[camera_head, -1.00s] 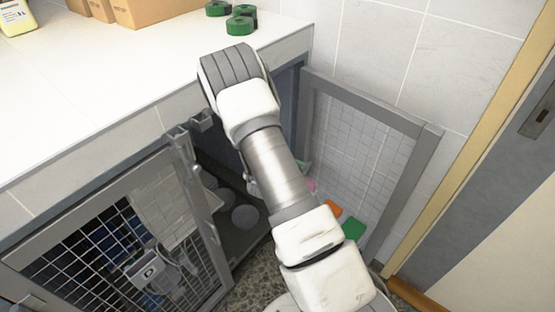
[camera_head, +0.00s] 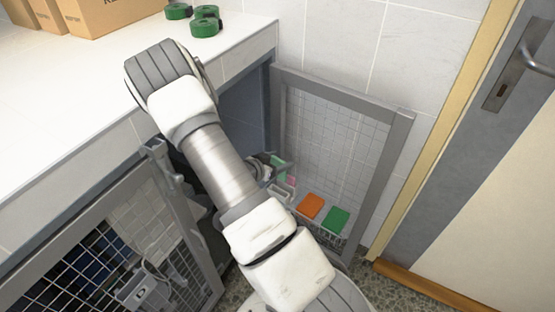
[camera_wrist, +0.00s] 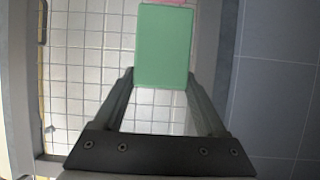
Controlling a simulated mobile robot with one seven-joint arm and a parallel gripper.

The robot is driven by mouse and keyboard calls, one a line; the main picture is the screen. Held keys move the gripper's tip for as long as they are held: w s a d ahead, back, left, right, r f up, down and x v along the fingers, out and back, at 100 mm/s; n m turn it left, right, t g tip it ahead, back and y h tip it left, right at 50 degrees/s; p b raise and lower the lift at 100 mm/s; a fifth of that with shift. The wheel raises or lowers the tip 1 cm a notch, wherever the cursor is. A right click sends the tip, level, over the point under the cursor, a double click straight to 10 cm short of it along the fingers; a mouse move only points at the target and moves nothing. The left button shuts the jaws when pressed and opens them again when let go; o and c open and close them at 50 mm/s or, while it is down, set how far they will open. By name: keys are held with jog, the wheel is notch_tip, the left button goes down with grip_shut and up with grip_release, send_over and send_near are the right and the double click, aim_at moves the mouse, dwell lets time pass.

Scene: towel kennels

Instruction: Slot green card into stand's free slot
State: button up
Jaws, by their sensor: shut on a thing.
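My gripper (camera_wrist: 161,78) is shut on a light green card (camera_wrist: 163,45), which stands out past the fingertips in the wrist view. In the head view, the gripper is partly hidden behind my arm, and the light green card (camera_head: 281,166) shows at the open kennel door. A pale stand (camera_head: 326,229) at the lower part of that door holds an orange card (camera_head: 311,206) and a darker green card (camera_head: 335,219). A pink card (camera_head: 292,181) shows just below the held card and also at the wrist view's top edge (camera_wrist: 170,2). The stand's left part is mostly hidden.
The open mesh kennel door (camera_head: 392,160) stands against the tiled wall. Another mesh door (camera_head: 95,250) is at the lower left. The white counter (camera_head: 80,90) carries cardboard boxes (camera_head: 105,12) and green rolls (camera_head: 205,25). A grey door (camera_head: 440,165) is at the right.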

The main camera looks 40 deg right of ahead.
aim_at(278, 178)
jog(key=shift+f+b, duration=1.95)
jog(key=shift+f, duration=0.75)
jog(key=shift+f+b, duration=1.85)
jog(key=shift+f, duration=1.05)
jog(key=o, duration=1.3)
jog(key=shift+c, duration=0.2)
notch_tip(278, 178, up, 4)
jog(key=p, duration=0.2)
jog(key=shift+r+p, duration=0.25)
jog(key=shift+p, duration=0.05)
jog(key=s+d+r+p, duration=0.3)
jog(key=s+d+r, duration=0.2)
jog(key=s, duration=0.5)
jog(key=shift+s+d+r, duration=0.15)
jog(key=shift+d+r, duration=0.05)
jog(key=shift+r, duration=0.55)
